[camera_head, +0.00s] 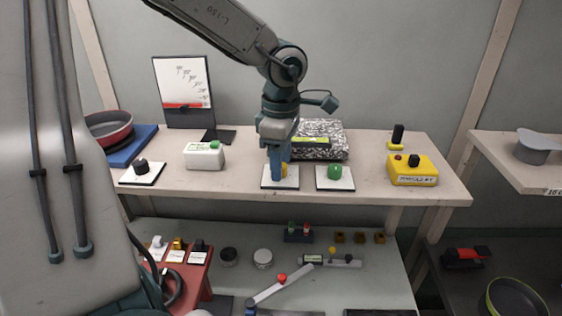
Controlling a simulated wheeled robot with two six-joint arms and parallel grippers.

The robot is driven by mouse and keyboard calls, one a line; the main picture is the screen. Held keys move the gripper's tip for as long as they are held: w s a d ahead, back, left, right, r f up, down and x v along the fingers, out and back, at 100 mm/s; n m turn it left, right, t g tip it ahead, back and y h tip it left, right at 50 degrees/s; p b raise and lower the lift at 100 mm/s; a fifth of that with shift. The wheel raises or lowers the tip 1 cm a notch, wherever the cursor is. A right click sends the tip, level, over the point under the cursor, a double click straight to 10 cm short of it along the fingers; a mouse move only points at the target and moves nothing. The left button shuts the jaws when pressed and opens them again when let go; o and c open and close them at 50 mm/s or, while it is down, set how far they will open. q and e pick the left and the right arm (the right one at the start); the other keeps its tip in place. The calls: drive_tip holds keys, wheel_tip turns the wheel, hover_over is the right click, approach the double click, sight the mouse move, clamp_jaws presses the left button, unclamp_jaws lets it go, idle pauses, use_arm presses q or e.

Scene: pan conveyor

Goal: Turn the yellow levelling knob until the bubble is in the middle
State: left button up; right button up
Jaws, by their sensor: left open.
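The yellow knob (284,169) stands on a white square plate (290,184) near the front edge of the table. It is mostly hidden by my left gripper (278,176). My left gripper is open and points straight down, with its fingers at the knob; I cannot tell whether they touch it. Behind it lies a silver, crinkled block (324,132) with a yellow-green strip (311,142) on its front that may be the level vial. The bubble is too small to make out. My right gripper is not in view.
A green knob (335,172) on its own plate stands close right, and a black knob (141,166) further left. A white box (203,157) with a green top is left; a yellow button box (413,171) is right. Several small items lie on the lower shelf (360,285).

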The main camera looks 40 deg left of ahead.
use_arm(q)
drive_tip(key=c, duration=1)
drive_tip(key=shift+f+n+b, duration=0.25)
drive_tip(key=shift+n+b, duration=0.35)
drive_tip(key=shift+b, duration=0.6)
drive_tip(key=shift+r+n, duration=0.2)
drive_tip(key=shift+n, duration=0.3)
drive_tip(key=shift+s+r+n, duration=0.1)
drive_tip(key=shift+n, duration=0.2)
drive_tip(key=o, duration=1)
